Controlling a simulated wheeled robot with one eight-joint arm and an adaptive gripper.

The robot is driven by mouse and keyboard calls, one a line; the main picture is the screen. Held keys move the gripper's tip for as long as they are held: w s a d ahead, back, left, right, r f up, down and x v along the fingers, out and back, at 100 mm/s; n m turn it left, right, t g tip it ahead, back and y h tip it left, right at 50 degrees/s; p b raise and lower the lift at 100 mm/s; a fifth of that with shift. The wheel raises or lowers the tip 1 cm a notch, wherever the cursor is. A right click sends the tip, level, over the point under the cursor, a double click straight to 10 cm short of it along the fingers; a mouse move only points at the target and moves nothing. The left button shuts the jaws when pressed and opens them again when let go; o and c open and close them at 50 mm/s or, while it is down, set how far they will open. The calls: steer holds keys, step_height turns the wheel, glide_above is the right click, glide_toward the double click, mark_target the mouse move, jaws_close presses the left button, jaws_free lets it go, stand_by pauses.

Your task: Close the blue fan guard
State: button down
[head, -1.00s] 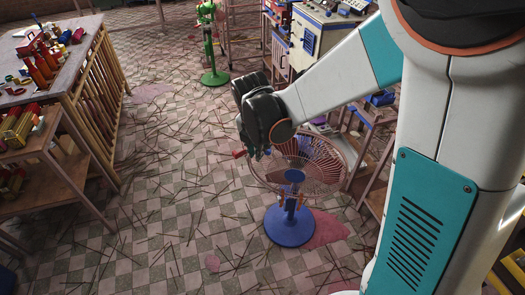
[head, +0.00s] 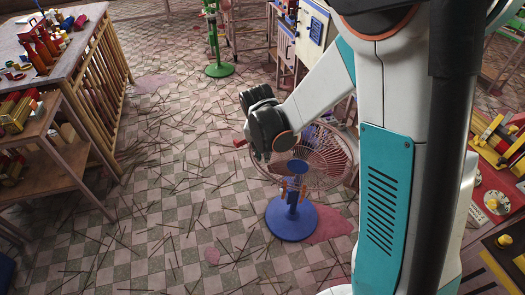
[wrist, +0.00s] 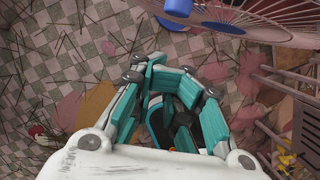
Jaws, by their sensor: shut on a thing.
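The blue fan (head: 291,220) stands upright on its round blue base in the middle of the head view. Its wire guard (head: 330,168) with a reddish-brown rim leans to the right of the post. My gripper (head: 264,152) is at the guard's left side, and its fingers are closed. A small red piece (head: 239,143) sticks out left of it. In the wrist view the teal fingers (wrist: 165,72) are curled shut, and what they hold is mostly hidden between them. The guard (wrist: 245,22) shows there at the top right.
A table with red bottles (head: 45,60) and lower shelves (head: 62,155) is at the left. A green fan stand (head: 217,68) is behind. A red worktop with yellow parts (head: 490,195) is at the right. The checkered floor (head: 150,230), strewn with sticks, is otherwise open.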

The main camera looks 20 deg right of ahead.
steer(key=w+d, duration=0.1)
steer(key=w, duration=0.1)
steer(key=shift+w+d+r+b, duration=0.1)
steer(key=shift+w+d+b, duration=0.2)
steer(key=shift+d+b, duration=0.05)
steer(key=w, duration=0.1)
steer(key=w+d, duration=0.1)
steer(key=shift+w+r+m, duration=0.15)
steer(key=shift+w+m, duration=0.2)
steer(key=shift+m, duration=0.05)
